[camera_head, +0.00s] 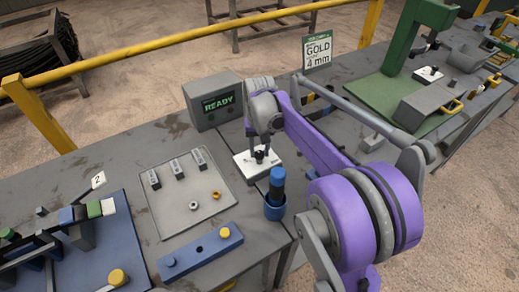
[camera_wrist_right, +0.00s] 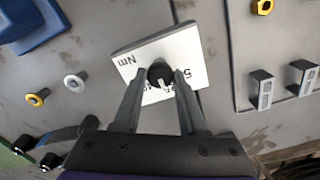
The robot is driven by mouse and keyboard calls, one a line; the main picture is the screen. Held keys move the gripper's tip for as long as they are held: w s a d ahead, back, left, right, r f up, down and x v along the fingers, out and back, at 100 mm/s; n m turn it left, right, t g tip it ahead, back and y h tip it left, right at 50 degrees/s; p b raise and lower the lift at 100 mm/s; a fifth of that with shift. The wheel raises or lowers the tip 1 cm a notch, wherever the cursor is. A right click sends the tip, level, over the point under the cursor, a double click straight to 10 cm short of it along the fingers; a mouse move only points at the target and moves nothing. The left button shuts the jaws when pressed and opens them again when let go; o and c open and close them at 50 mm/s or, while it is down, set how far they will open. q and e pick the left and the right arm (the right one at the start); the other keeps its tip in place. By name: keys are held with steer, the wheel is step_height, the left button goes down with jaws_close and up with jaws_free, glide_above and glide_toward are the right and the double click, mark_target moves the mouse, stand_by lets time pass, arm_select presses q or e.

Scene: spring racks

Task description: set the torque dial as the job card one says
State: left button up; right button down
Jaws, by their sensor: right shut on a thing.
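The torque dial is a black knob (camera_wrist_right: 160,74) with a white mark on a white plate (camera_wrist_right: 185,50). In the head view the dial plate (camera_head: 243,165) lies on the bench below my right gripper (camera_head: 260,152). My right gripper (camera_wrist_right: 161,78) is shut on the knob, one finger on each side. A green and white card (camera_head: 318,50) stands at the back and reads "GOLD 4 mm"; its small heading is not legible. My left gripper is not in view.
A grey box (camera_head: 208,103) shows "READY" behind the dial. A blue-handled tool stands in a blue cup (camera_head: 275,210) in front. A grey tray (camera_head: 165,212) with blocks and nuts lies left, a blue bar (camera_head: 190,256) nearer. A green stand (camera_head: 402,50) is at right.

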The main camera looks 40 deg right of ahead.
mark_target(259, 153)
stand_by(0.4)
steer(key=shift+c, duration=2.3)
jaws_free()
steer(key=shift+r, duration=0.15)
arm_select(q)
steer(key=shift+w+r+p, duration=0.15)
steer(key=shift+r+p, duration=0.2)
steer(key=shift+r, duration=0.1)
arm_select(e)
step_height(259, 153, up, 11)
steer(key=shift+f, duration=0.2)
steer(key=shift+f, duration=0.1)
